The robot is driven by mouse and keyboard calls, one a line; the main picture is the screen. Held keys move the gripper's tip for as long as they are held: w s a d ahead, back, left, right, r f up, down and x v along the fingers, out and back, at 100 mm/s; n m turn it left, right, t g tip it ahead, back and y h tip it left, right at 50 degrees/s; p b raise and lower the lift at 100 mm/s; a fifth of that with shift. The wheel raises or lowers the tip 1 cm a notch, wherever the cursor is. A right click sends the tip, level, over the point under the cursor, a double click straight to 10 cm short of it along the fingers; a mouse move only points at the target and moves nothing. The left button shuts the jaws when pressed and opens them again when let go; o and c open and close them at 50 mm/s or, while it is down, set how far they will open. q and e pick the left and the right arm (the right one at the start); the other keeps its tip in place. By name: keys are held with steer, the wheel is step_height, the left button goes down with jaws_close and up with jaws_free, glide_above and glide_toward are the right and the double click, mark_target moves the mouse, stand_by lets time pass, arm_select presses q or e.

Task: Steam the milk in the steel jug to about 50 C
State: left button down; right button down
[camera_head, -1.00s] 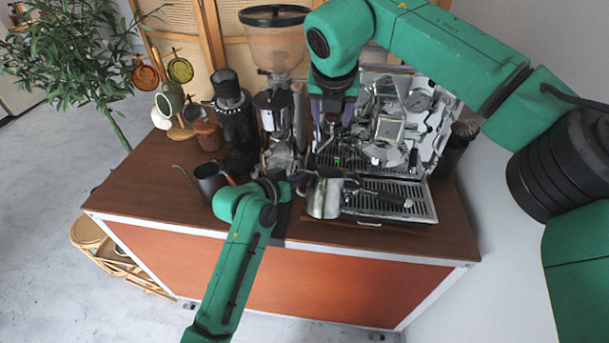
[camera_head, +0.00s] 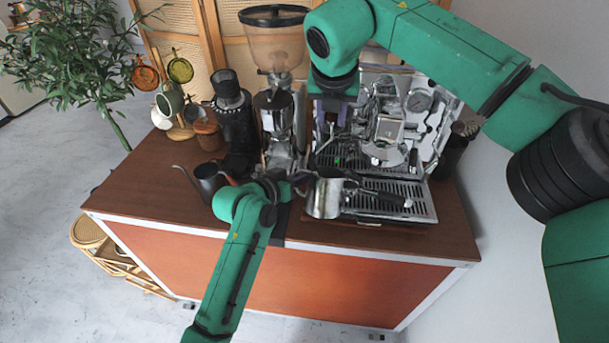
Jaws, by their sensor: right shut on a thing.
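The steel jug (camera_head: 324,199) is held at the front left of the espresso machine (camera_head: 388,133), beside its drip tray. I cannot see the milk inside. My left gripper (camera_head: 302,183) is at the jug's left side, where its handle would be; its fingers are too small and covered to read. My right gripper (camera_head: 331,122) points down at the upper left of the machine and is shut on a small part there, which its fingers mostly hide. The steam wand is not clearly visible.
A grinder (camera_head: 275,110) and a black device (camera_head: 235,125) stand left of the machine. A dark kettle (camera_head: 208,180) is near the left arm. A portafilter (camera_head: 385,196) lies across the drip tray. The wooden counter (camera_head: 140,190) is clear at far left.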

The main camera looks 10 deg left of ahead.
steer(key=shift+r, duration=0.15)
steer(key=shift+w+r, duration=0.25)
steer(key=shift+r, duration=0.65)
steer(key=shift+w+r, duration=0.25)
steer(key=shift+r, duration=0.6)
steer(key=shift+s+f, duration=0.1)
steer(key=shift+f, duration=0.2)
stand_by(2.0)
steer(key=shift+r, duration=0.15)
stand_by(3.6)
